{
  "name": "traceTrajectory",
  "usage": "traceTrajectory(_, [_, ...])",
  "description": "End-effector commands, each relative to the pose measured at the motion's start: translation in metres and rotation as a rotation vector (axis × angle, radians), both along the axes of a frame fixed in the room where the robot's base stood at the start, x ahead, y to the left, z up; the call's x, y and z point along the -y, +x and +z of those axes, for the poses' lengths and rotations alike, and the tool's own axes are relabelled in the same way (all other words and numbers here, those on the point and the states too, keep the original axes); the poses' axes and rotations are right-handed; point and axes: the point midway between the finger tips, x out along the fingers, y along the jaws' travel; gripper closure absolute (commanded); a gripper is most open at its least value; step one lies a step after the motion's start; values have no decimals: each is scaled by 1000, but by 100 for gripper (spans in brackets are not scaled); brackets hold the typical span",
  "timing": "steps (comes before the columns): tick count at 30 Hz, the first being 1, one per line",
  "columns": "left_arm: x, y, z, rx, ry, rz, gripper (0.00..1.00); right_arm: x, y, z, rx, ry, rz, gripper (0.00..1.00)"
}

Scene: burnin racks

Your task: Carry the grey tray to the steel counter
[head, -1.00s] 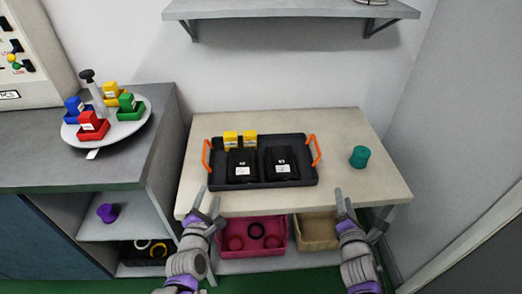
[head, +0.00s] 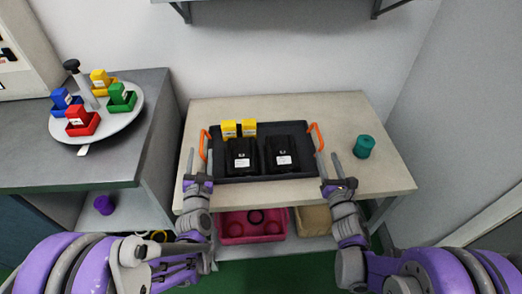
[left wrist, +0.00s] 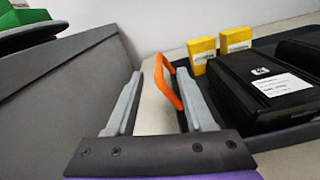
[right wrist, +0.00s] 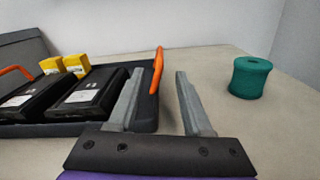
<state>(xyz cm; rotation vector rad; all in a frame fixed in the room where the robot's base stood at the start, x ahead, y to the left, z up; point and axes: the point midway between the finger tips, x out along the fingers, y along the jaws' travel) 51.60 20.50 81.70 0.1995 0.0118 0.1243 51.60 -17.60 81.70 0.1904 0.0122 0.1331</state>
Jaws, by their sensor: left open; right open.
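The dark grey tray (head: 265,178) lies on the beige-topped table, with an orange handle at each end. It holds two black labelled boxes (head: 283,155) and two small yellow boxes (head: 239,129). My left gripper (head: 199,158) is open at the left handle (head: 203,145); in the left wrist view the handle (left wrist: 168,85) appears between the fingers. My right gripper (head: 328,158) is open at the right handle (head: 316,134); in the right wrist view the handle (right wrist: 157,70) appears between the fingertips. A grey counter (head: 125,165) stands at the left.
A round stand (head: 105,128) with several coloured boxes in holders sits on the counter. A teal cylinder (head: 364,146) stands right of the tray. A pink bin (head: 250,238) and a tan bin (head: 313,219) are under the table. The counter's front right part looks clear.

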Motion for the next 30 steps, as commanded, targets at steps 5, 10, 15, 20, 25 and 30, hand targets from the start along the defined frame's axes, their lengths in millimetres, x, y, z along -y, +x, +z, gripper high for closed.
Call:
traceTrajectory(5, [-5, 35, 0, -1, 1, 0, 47, -5, 35, 0, 0, 1, 1, 50])
traceTrajectory(10, [-7, 60, 0, 0, 1, 0, 47, -8, 60, 0, 0, 2, 0, 50])
traceTrajectory(15, [-9, 74, 0, 0, 1, 0, 47, -10, 74, 0, 0, 1, -1, 50])
traceTrajectory(20, [-9, 77, 0, 0, 2, -1, 47, -10, 77, 0, 0, 0, -1, 50])
traceTrajectory(25, [-9, 77, 0, 0, 1, -1, 47, -10, 77, 0, 0, 1, -1, 50])
traceTrajectory(30, [-9, 77, 0, 0, 1, 0, 72, -10, 77, 0, 0, 1, -1, 75])
